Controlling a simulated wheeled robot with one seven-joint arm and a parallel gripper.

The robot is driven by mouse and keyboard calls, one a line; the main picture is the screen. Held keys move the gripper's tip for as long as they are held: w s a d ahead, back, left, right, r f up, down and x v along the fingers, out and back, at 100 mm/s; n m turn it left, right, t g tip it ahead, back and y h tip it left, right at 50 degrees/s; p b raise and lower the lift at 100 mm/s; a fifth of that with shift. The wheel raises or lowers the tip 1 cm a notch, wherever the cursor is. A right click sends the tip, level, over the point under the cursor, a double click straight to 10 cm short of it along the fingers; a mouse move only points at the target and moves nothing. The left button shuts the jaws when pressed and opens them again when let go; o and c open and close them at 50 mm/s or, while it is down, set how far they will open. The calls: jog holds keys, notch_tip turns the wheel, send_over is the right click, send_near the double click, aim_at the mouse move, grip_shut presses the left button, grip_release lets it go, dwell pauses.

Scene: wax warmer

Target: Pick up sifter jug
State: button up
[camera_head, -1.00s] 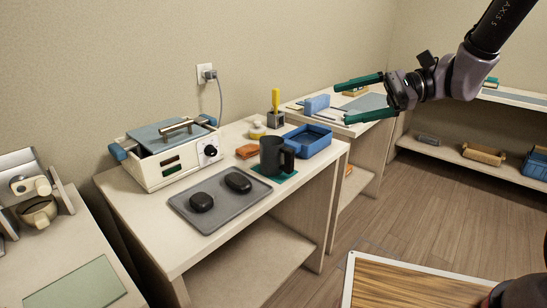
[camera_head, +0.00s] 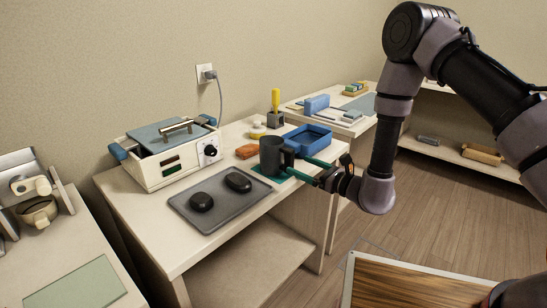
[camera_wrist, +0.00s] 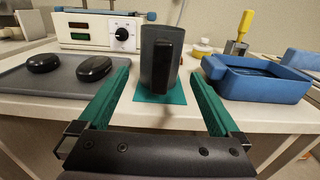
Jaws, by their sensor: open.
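The sifter jug looks like a dark grey mug (camera_head: 271,157) standing upright on a green mat (camera_head: 290,174) near the front edge of the table. It also shows in the wrist view as a dark jug (camera_wrist: 157,62), its handle facing my gripper, on the green mat (camera_wrist: 174,93). My gripper (camera_wrist: 157,88) is open, with a green finger on either side of the jug's line. The fingertips seem just short of the jug or beside its base; I cannot tell whether they touch. In the head view my gripper (camera_head: 301,168) reaches in from the right at low height.
A blue tray (camera_head: 308,140) stands close to the right of the jug. A grey tray (camera_head: 222,207) with two black stones lies to the left. The wax warmer (camera_head: 168,153) is behind left.

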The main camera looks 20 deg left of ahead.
aim_at(292, 162)
jog(key=x, duration=0.7)
jog(key=shift+w+f, duration=0.15)
grip_shut()
dwell(1.2)
